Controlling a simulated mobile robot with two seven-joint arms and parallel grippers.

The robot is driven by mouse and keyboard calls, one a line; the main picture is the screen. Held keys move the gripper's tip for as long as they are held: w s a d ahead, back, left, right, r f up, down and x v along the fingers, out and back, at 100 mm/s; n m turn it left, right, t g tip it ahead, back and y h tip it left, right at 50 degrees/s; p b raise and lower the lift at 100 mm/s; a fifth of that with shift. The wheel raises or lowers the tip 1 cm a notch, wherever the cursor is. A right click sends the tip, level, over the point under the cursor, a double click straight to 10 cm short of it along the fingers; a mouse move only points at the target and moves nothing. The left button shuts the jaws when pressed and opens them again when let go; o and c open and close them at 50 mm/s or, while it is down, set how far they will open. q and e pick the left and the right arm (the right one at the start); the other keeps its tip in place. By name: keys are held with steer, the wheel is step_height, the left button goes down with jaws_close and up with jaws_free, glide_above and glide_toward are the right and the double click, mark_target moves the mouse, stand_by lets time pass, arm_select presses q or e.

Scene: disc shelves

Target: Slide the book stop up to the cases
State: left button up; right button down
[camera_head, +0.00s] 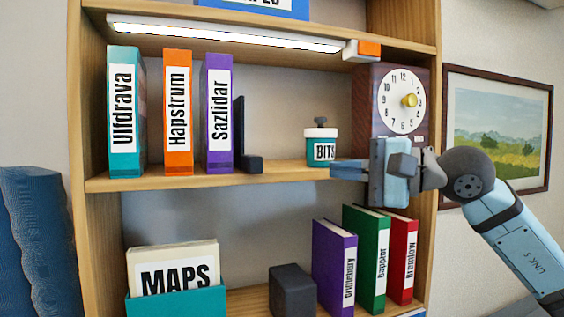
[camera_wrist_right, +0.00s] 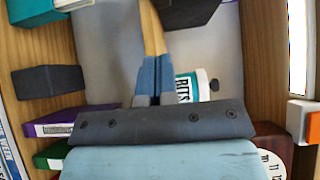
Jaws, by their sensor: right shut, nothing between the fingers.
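The black L-shaped book stop (camera_head: 239,135) stands upright on the middle shelf, just right of the purple case (camera_head: 220,148); no clear gap shows between them. The orange case (camera_head: 178,150) and the teal case (camera_head: 126,150) stand further left in the same row. In the right wrist view a dark part at the top edge (camera_wrist_right: 186,10) looks like the stop. My right gripper (camera_head: 338,170) is shut and empty at the shelf's front edge, before the BITS jar and well right of the stop. Its fingertips also show in the wrist view (camera_wrist_right: 152,76). My left gripper is out of view.
The BITS jar (camera_head: 321,146) and a clock (camera_head: 400,100) stand on the middle shelf (camera_head: 200,181), with bare board between stop and jar. Below are a MAPS box (camera_head: 140,305), a dark block (camera_head: 292,290) and several cases. A lamp (camera_head: 220,32) hangs above.

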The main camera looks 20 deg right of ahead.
steer(key=w+a+p, duration=0.3)
steer(key=w+a, duration=0.1)
steer(key=a, duration=0.4)
steer(key=shift+a, duration=0.4)
